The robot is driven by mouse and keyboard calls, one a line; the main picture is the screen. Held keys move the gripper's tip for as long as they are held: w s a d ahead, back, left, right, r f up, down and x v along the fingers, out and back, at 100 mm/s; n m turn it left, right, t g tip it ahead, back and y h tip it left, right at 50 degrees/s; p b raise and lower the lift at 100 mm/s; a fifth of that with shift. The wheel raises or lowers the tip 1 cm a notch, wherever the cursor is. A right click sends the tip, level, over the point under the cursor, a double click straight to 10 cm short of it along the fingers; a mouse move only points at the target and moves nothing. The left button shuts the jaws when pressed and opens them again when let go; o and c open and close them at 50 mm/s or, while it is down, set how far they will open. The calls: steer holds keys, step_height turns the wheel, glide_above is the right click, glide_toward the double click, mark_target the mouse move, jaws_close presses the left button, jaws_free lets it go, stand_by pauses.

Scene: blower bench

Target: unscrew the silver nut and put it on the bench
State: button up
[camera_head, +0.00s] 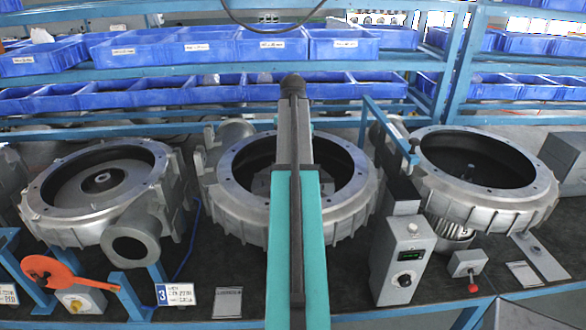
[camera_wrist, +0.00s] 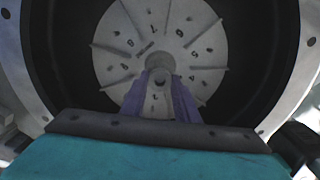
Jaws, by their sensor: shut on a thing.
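The middle blower housing (camera_head: 228,195) is a grey, ribbed ring on the bench, open at the top. My arm crosses in front of it in the head view and hides its centre and my gripper. In the wrist view, my gripper (camera_wrist: 161,88) reaches into the housing's dark bore, over a pale ribbed disc (camera_wrist: 125,57) with small holes. Its purple-grey fingers are shut on a small round grey piece, the silver nut (camera_wrist: 162,78), near the disc's centre. The fingers hide much of the nut, and I cannot tell whether it is still threaded on.
Similar housings stand left (camera_head: 75,200) and right (camera_head: 470,205). A grey control box (camera_head: 403,260), a red-knobbed switch box (camera_head: 467,264) and an orange paddle (camera_head: 58,272) stand along the front. Blue bins (camera_head: 205,45) fill the shelves behind. Dark bench (camera_head: 345,270) shows between the middle housing and control box.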

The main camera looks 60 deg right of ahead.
steer(key=shift+n, duration=2.5)
steer(key=o, duration=0.8)
steer(key=shift+o, duration=0.2)
